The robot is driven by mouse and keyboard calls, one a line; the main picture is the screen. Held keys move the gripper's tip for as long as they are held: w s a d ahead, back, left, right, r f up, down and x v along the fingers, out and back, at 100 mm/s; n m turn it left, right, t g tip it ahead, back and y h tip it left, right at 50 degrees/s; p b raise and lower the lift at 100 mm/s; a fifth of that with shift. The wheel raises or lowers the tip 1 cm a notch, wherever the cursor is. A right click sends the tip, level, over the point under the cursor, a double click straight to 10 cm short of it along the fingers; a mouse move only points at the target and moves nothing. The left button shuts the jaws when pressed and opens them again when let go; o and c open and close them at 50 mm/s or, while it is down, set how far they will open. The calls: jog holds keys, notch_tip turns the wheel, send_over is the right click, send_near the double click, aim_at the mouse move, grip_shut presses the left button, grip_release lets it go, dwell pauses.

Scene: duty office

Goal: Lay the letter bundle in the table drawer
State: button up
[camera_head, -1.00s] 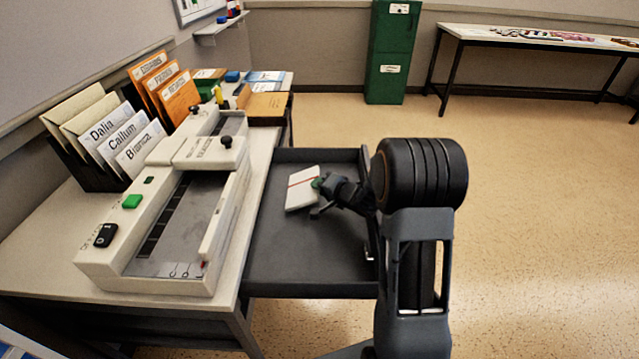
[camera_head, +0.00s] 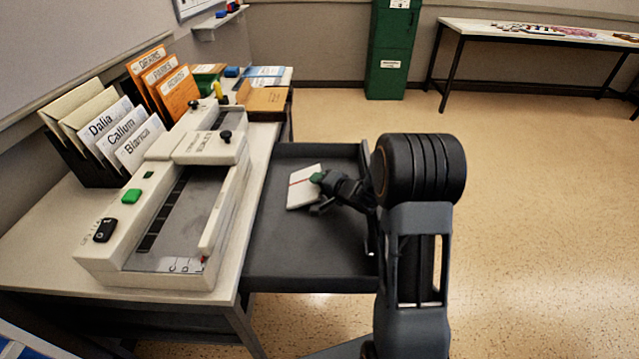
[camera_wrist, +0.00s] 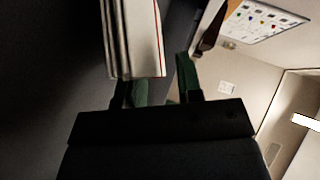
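The letter bundle (camera_head: 304,190) is a white stack with a red band. It appears to lie inside the pulled-out dark table drawer (camera_head: 300,262), towards its back half. My gripper (camera_head: 317,194) is at the bundle's right side, low over the drawer. In the wrist view the bundle (camera_wrist: 146,40) covers part of one green finger, and the other green finger (camera_wrist: 187,76) stands apart from it with a gap. The fingers are spread. The bundle's underside is hidden, so its contact with the drawer floor cannot be seen.
On the table (camera_head: 40,250) left of the drawer stands a white machine (camera_head: 150,262), with letter holders (camera_head: 125,135) behind it. A brown box (camera_head: 267,103) lies at the table's far end. A green cabinet (camera_head: 392,50) and a side table (camera_head: 540,32) are farther back. The floor at right is clear.

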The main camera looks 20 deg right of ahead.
jog(key=shift+o, duration=0.7)
jog(key=shift+r, duration=0.3)
notch_tip(320, 180, up, 3)
jog(key=shift+f+p, duration=0.15)
jog(key=shift+p, duration=0.6)
jog(key=s+r+p, duration=0.6)
jog(key=s+r, duration=0.3)
jog(key=s, duration=0.5)
jog(key=shift+a+r, duration=0.35)
jog(key=shift+a, duration=0.05)
